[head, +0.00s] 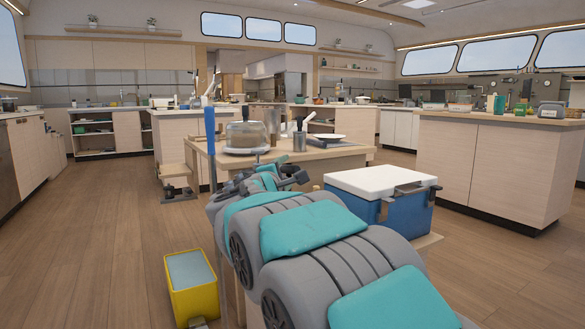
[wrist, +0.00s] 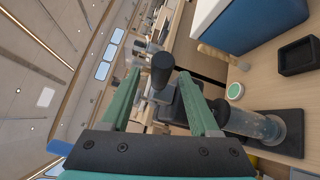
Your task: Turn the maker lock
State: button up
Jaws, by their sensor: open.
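My gripper (wrist: 160,76) is open, its two green fingers spread on either side of a black rounded knob (wrist: 162,66). The knob rises from a dark block (wrist: 184,104) partly hidden by the right finger. I cannot tell for sure if this knob is the maker lock, or whether the fingers touch it. A clear cylinder with black ends (wrist: 255,125) lies across the picture beside the right finger. In the head view my gripper (head: 282,172) is at the wooden table, beside dark parts too small to make out; my arm hides much there.
A blue cooler with a white lid (head: 378,180) stands right of my arm. A yellow bin (head: 191,290) stands on the floor at left. A black tray (wrist: 296,57) lies at the wrist view's right.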

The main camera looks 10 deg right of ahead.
jog(key=shift+x, duration=2.5)
jog(key=shift+c, duration=0.4)
grip_shut()
